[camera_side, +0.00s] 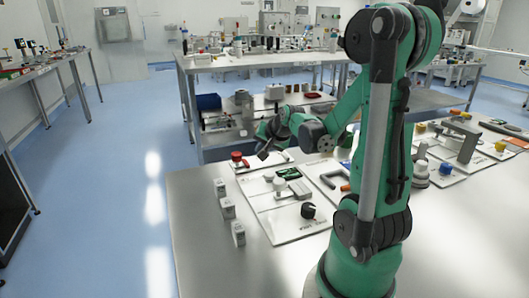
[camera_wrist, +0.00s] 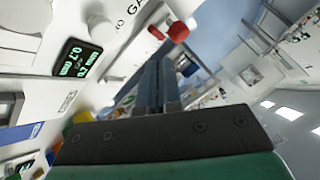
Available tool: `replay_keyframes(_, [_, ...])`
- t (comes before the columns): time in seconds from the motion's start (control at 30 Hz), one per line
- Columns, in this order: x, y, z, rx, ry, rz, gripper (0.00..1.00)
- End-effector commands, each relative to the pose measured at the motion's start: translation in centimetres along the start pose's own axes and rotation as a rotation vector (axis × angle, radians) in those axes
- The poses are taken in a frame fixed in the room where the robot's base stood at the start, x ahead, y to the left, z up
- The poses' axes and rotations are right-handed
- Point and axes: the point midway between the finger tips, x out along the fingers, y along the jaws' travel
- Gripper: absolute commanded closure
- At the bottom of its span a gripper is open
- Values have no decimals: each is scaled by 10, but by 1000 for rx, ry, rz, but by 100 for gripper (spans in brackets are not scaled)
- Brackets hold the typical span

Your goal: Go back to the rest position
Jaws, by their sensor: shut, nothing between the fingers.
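My gripper (camera_side: 264,153) is above the far part of the metal table (camera_side: 195,185), near the red knob (camera_side: 237,157), at the end of my green arm. In the wrist view my gripper (camera_wrist: 158,65) shows two dark grey fingers close together with nothing between them. In that view the red knob (camera_wrist: 178,31) appears beyond the fingertips. A display with green digits (camera_wrist: 77,58) is to the left of the fingers.
White panels with knobs and handles lie on the table, including a black knob (camera_side: 308,211). Several small grey blocks, one at the front (camera_side: 238,233), stand along the left. A second bench (camera_side: 255,61) stands behind.

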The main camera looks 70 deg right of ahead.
Motion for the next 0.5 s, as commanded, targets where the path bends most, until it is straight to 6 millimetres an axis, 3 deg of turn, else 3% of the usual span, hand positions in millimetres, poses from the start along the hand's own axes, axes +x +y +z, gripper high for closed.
replay_keyframes(0.1, [-20, -45, 41, -230, -89, -58, 100])
replay_keyframes(0.23, [-56, -85, 99, -553, -188, -142, 100])
replay_keyframes(0.4, [-101, -104, 162, -926, -271, -252, 100])
replay_keyframes(0.5, [-120, -104, 184, -1076, -294, -300, 100])
